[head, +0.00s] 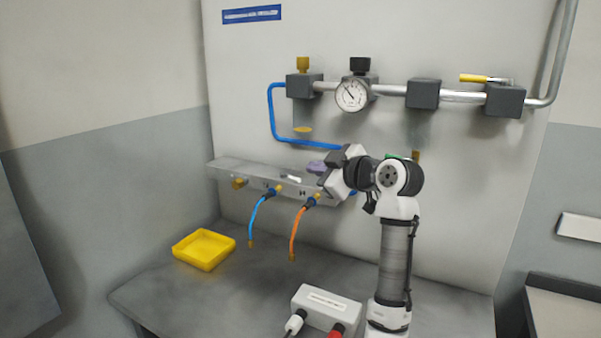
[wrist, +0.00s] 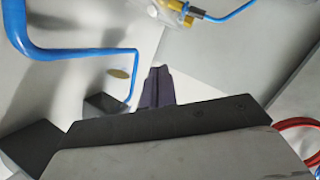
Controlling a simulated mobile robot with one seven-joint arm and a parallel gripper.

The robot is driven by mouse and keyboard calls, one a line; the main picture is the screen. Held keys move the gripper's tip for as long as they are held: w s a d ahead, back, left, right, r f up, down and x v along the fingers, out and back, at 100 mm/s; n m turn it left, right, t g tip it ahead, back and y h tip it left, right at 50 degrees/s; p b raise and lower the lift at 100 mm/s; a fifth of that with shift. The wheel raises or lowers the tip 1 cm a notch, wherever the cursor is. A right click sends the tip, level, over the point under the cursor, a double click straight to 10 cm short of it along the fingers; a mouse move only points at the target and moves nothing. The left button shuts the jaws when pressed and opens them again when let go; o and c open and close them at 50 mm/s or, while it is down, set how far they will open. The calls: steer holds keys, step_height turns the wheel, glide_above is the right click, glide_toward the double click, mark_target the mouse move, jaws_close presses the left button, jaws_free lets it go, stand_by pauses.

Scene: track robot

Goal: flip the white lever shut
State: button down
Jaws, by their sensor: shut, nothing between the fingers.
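My gripper (head: 316,167) is shut and empty, above the grey manifold shelf (head: 225,165) on the back panel. Its dark purple fingers also show in the wrist view (wrist: 155,87), pressed together. A small white piece (head: 291,178) lies along the shelf front, just left of and below the fingertips; I cannot tell whether it is the lever or a label. At the top of the wrist view, a pale piece (wrist: 152,11) shows beside a brass fitting, ahead of the fingertips. I cannot make out the lever's position, and my arm hides the shelf's right end.
Blue (head: 257,215) and orange (head: 297,230) hoses hang from the shelf. A blue pipe (head: 271,115) runs down close to my gripper. Above are a gauge (head: 352,95) and a yellow handle (head: 474,78). A yellow tray (head: 204,264) and a white box (head: 325,306) stand on the bench.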

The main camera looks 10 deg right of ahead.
steer(key=p, duration=0.2)
glide_toward(290, 178)
steer(key=w+a+r, duration=0.3)
steer(key=a+r, duration=0.1)
steer(key=f, duration=0.1)
steer(key=w+f+b, duration=0.1)
steer(key=w+d+f, duration=0.1)
steer(key=f, duration=0.1)
steer(key=shift+w+b, duration=0.1)
steer(key=shift+b, duration=0.2)
steer(key=shift+f, duration=0.1)
